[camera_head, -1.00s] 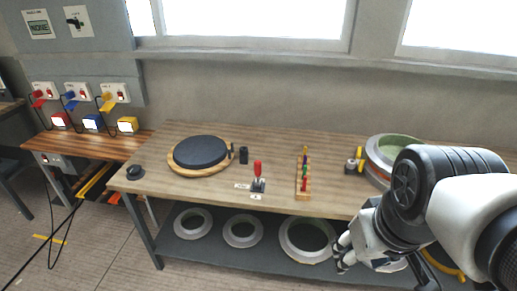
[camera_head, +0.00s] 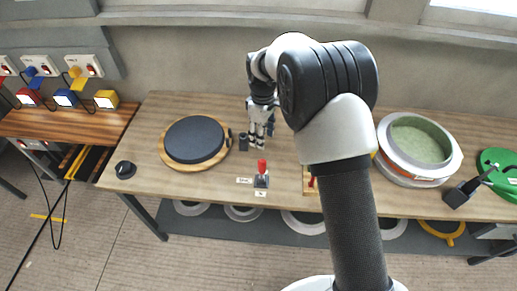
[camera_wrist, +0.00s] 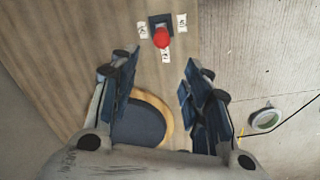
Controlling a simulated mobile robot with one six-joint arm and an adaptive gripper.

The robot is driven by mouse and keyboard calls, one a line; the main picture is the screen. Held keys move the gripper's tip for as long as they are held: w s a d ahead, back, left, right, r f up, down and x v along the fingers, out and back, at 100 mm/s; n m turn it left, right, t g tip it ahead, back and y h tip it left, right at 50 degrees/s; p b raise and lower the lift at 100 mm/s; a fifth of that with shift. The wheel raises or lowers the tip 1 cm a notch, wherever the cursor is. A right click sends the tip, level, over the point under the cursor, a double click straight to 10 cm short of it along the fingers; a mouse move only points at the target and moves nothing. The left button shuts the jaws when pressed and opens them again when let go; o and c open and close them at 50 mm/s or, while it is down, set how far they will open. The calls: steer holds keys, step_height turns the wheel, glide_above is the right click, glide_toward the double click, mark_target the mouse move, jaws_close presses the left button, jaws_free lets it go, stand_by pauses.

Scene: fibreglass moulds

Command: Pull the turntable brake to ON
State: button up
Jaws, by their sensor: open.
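The brake lever, with a red knob (camera_head: 262,167) on a dark base, stands at the front of the workbench. Small white labels lie around it; their text is too small to read. In the wrist view the red knob (camera_wrist: 161,38) is at the top, beyond the fingertips and roughly midway between them. The turntable (camera_head: 194,140), a dark disc on a round wooden board, is left of the lever; part of it shows between the fingers in the wrist view (camera_wrist: 138,122). My gripper (camera_head: 261,142) is open and empty, behind the lever and apart from it.
A small black cylinder (camera_head: 243,141) stands between the turntable and my gripper. A wooden rack (camera_head: 309,182) right of the lever is mostly hidden by my arm. A round mould (camera_head: 418,145) stands to the right. A black knob-like object (camera_head: 125,169) sits at the front left corner.

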mark_target(262, 166)
step_height(262, 166, down, 17)
steer(key=shift+s+f+b, duration=0.15)
steer(key=shift+b, duration=1.05)
steer(key=shift+c, duration=0.5)
jaws_close()
